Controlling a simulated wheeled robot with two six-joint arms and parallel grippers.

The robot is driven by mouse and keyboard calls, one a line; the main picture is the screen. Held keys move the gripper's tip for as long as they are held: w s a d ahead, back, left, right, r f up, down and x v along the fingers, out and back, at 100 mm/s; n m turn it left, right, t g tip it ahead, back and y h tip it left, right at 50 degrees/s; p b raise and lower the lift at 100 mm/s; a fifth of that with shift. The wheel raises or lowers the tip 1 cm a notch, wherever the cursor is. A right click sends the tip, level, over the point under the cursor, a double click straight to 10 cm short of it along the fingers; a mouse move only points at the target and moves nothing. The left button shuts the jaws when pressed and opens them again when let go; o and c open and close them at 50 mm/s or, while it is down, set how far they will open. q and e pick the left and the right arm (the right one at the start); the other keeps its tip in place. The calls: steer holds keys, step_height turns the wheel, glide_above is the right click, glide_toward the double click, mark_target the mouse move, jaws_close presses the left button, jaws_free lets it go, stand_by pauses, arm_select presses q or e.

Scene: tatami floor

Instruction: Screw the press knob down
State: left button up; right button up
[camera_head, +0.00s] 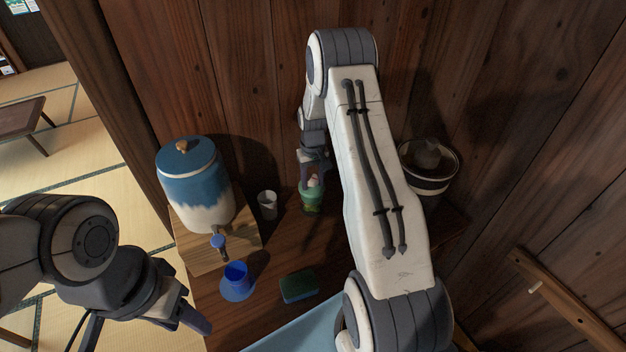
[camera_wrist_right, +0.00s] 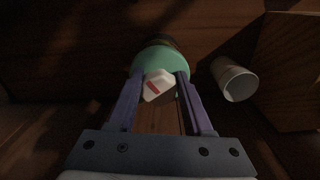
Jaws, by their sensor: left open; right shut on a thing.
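The press knob (camera_wrist_right: 158,86) is a pale block with a red mark, on top of a rounded green press (camera_wrist_right: 160,57). In the head view the green press (camera_head: 311,199) stands on the wooden counter near the back wall. My right gripper (camera_head: 314,170) reaches down over it, its two purple fingers on either side of the knob, shut on it. The fingers partly hide the knob in the head view. My left gripper (camera_head: 183,312) is open and empty at the lower left, off the counter's left edge and away from the press.
A white cup (camera_head: 267,204) stands just left of the press. A blue-and-white dispenser (camera_head: 196,185) sits on a wooden stand (camera_head: 192,252). A blue cup (camera_head: 236,273), a green sponge (camera_head: 298,286) and a light-blue tray (camera_head: 300,335) lie nearer. A dark pot (camera_head: 430,185) stands right.

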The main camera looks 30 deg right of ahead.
mark_target(313, 181)
steer(key=o, duration=0.8)
steer(key=shift+s+a+f, duration=0.1)
steer(key=shift+s+f, duration=0.35)
steer(key=shift+f, duration=0.2)
steer(key=shift+o, duration=0.8)
steer(key=shift+r+p, duration=0.65)
steer(key=shift+r, duration=0.05)
steer(key=r+p, duration=0.5)
steer(key=r, duration=0.3)
steer(key=shift+w, duration=0.2)
